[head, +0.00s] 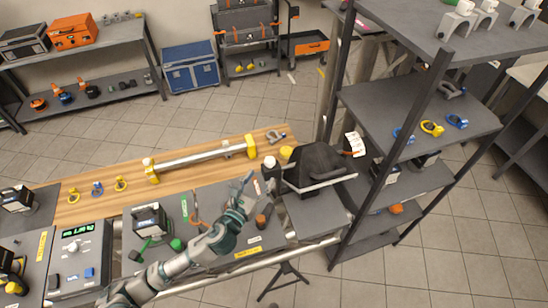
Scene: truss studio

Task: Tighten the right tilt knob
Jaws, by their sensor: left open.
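A dark stage-light-like fixture (313,167) stands at the right end of the workbench, with a pale bar across its front. A white knob-like part (270,162) and a yellow one (286,153) show at its left side. An orange part (350,153) with a white tag shows at its right side. I cannot tell for sure which is the right tilt knob. My left gripper (247,185) is open, left of the fixture and apart from the orange part; its fingers are small in the picture. My right gripper is not in view.
The wooden bench top (215,175) holds a silver bar with yellow ends (200,157) and several shackles. A dark shelf rack (415,105) stands close on the fixture's right. A control box (75,250) is at the lower left. A tripod (284,278) stands below the bench front.

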